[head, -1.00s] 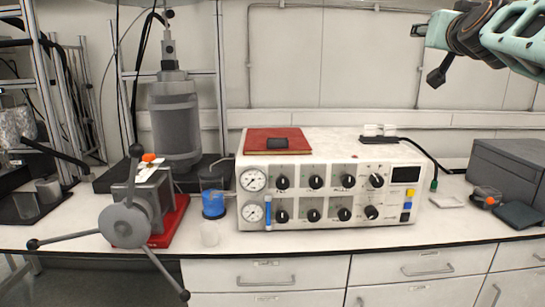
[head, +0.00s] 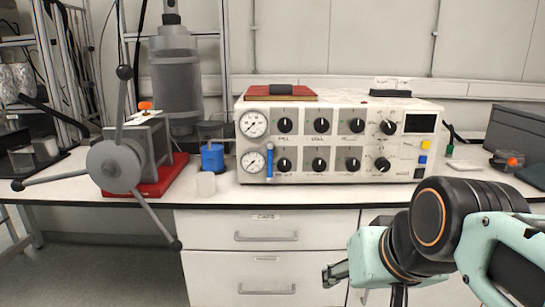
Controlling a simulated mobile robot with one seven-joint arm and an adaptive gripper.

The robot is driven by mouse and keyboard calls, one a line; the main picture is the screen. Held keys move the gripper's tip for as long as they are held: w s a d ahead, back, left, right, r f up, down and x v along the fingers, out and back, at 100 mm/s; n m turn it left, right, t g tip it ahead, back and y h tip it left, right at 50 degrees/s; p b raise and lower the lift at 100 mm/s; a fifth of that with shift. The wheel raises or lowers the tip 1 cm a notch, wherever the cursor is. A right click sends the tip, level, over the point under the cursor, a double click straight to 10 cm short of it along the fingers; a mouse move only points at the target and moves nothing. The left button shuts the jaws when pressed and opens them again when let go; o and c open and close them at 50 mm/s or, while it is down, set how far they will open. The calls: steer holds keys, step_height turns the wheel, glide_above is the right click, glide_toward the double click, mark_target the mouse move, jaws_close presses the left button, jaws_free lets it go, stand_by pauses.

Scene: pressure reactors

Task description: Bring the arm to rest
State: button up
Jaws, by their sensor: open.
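My arm, in mint green and black, enters the head view from the lower right. My gripper (head: 335,275) is at its left end, in front of the drawers and below the bench top. It points to the left and is small in view. Its jaws are open, and nothing shows between them.
The white control box (head: 340,143) with knobs and gauges stands on the bench (head: 300,196). A reactor with a spoked handwheel (head: 114,166) sits on a red base at left, its spokes reaching past the bench edge. A blue container (head: 212,157) stands between them. Drawers (head: 266,235) lie below.

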steer(key=s+f+g, duration=0.2)
steer(key=s+f, duration=0.3)
step_height(320, 180, up, 35)
steer(key=p, duration=3.6)
steer(key=shift+d+h, duration=0.2)
steer(key=shift+h, duration=0.2)
